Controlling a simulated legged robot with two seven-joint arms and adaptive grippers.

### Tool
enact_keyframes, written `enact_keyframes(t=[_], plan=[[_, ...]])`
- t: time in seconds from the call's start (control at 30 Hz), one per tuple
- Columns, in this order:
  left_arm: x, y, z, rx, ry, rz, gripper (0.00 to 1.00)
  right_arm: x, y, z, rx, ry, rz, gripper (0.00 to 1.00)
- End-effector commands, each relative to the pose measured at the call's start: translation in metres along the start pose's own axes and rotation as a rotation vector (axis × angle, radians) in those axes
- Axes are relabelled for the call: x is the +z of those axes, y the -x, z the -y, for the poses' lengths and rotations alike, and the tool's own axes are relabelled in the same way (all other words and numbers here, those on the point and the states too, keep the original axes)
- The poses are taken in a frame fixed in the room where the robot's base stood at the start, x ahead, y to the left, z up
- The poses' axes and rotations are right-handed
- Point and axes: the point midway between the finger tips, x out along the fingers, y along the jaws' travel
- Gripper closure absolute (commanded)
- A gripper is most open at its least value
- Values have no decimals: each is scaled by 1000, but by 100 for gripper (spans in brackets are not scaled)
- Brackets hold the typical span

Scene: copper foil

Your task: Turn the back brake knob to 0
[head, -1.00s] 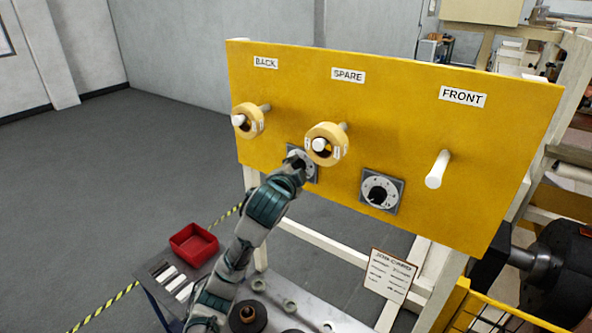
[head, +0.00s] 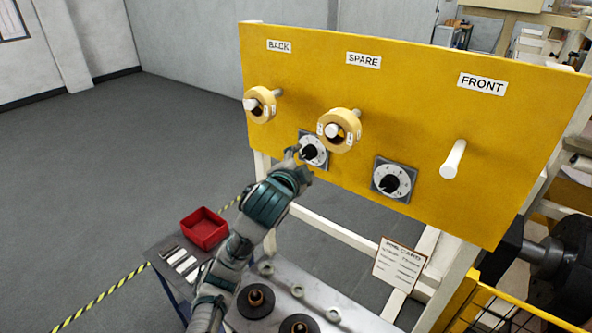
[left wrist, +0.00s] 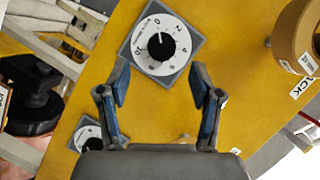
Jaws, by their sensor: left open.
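The left brake knob (head: 308,151) is black, on a white numbered dial with a grey square plate, below and between the BACK (head: 279,46) and SPARE labels. It also shows in the left wrist view (left wrist: 161,46), just beyond the fingertips; I cannot read its setting surely. My left gripper (head: 297,156) is just left of and below this knob, apart from it. In the left wrist view its two fingers (left wrist: 161,82) are spread and empty. My right gripper is not in view.
Tape rolls hang on the BACK peg (head: 261,105) and the SPARE peg (head: 341,128), the latter close above the left dial. The FRONT peg (head: 453,160) is bare. A red bin (head: 204,229) and a job card (head: 400,264) are lower down.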

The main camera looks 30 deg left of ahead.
Motion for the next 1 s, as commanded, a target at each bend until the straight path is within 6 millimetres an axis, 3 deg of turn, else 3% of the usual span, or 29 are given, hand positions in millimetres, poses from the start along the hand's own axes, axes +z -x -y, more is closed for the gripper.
enact_keyframes(t=[0.1,0.33,0.9,1.0], plan=[[0,25,0,-1,0,-2,35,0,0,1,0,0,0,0],[1,53,-1,3,0,1,35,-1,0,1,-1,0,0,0],[1,56,-2,5,0,3,35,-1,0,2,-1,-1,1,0],[4,50,-14,27,6,6,35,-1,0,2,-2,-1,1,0]])
